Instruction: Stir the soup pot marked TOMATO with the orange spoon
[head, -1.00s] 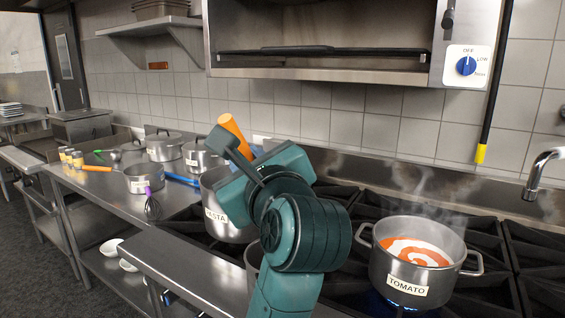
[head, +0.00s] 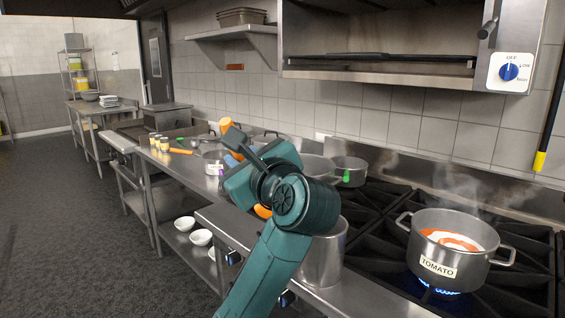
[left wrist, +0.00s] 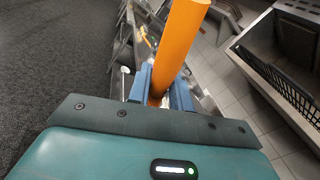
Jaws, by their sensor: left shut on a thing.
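The TOMATO pot (head: 480,272) stands on the stove at the right of the head view. It holds red-orange soup (head: 452,239) with a white swirl, steams, and has a blue flame under it. My left gripper (head: 233,160) is left of the pot, well apart from it. In the left wrist view the gripper (left wrist: 160,95) is shut on a thick orange handle (left wrist: 180,40), which I take to be the orange spoon. Its orange end (head: 225,125) shows above the gripper in the head view. The spoon's lower part is mostly hidden by my arm.
Another pot (head: 322,258) stands at the counter's front edge, beside my left arm. A pot (head: 349,172) with a green mark sits behind, at the stove's left. More pots and jars fill the left counter. White bowls (head: 200,237) sit on the lower shelf. The floor at left is clear.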

